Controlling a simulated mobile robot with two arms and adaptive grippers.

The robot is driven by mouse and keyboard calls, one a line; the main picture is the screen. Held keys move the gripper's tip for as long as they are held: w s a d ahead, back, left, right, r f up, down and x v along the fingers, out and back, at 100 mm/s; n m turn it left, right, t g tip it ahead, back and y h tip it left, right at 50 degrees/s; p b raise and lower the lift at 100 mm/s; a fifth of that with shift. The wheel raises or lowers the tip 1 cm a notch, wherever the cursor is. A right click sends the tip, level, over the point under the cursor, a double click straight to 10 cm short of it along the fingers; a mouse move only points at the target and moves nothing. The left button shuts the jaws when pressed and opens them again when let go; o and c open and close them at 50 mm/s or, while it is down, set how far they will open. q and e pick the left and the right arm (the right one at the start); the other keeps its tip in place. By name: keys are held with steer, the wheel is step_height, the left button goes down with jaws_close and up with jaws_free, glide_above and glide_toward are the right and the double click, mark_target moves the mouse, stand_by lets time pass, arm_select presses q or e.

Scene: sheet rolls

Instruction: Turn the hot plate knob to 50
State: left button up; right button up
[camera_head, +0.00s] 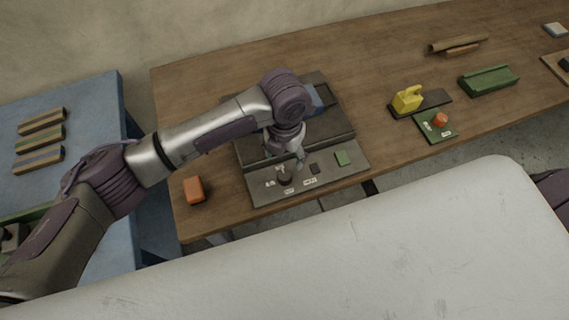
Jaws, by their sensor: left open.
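The hot plate (258,190) is a dark grey unit on the wooden table, with a front panel facing my body. A small dark round knob (285,179) sits at the left of this panel, with small white labels around it. The label text is too small to read, so the knob's setting cannot be told. My left gripper (288,165) reaches down over the panel, open, with its fingers just above or at the knob. Whether they touch the knob cannot be told. My right gripper is out of view.
An orange block (194,189) lies left of the unit. A yellow container (407,99) and a green board (435,127) with an orange knob stand right. A blue table (90,100) is left.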

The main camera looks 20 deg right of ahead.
arm_select(q)
step_height(320, 180, up, 2)
steer(key=shift+r, duration=0.25)
stand_by(0.5)
